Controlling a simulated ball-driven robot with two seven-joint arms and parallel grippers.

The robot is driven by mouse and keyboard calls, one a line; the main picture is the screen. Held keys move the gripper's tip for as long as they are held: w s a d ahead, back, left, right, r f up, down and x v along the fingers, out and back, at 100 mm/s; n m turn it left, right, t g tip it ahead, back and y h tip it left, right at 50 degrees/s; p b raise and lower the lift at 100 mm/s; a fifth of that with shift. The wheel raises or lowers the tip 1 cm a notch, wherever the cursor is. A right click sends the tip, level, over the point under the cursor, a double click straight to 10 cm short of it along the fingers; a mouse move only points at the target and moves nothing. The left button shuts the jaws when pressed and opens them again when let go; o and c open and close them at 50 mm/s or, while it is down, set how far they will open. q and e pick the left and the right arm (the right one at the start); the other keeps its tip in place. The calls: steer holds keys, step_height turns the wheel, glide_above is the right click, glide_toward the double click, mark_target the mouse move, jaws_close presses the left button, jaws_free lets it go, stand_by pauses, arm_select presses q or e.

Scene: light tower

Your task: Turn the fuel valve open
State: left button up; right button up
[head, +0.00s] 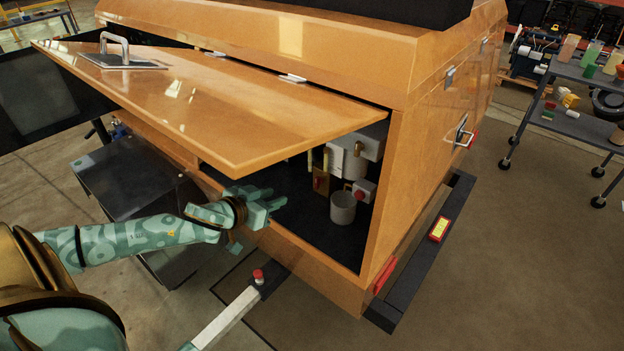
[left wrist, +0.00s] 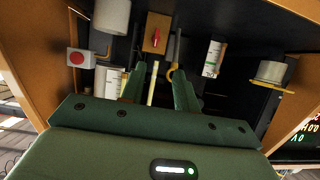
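The fuel valve appears to be the red handle on a brass-coloured block (head: 321,181), inside the open compartment of the orange light tower housing. In the left wrist view the block (left wrist: 155,33) lies beyond the fingers, with its red handle near its middle. My left gripper (head: 278,201) is at the compartment opening, left of the valve and apart from it. In the left wrist view its two green fingers (left wrist: 158,90) are spread with a gap between them, and nothing is held.
The raised orange door (head: 230,100) hangs over my left arm. Near the valve are a grey cylinder (head: 343,208) and a white box with a red button (left wrist: 78,58). A white panel with markings (left wrist: 213,58) is right of the valve in the wrist view. A shelf cart (head: 575,125) stands far right.

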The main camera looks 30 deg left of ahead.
arm_select(q)
steer(key=b, duration=0.6)
glide_toward(316, 180)
steer(key=x, duration=0.7)
steer(key=shift+w+f, duration=0.1)
steer(key=shift+f, duration=0.2)
steer(key=shift+w, duration=0.5)
jaws_close()
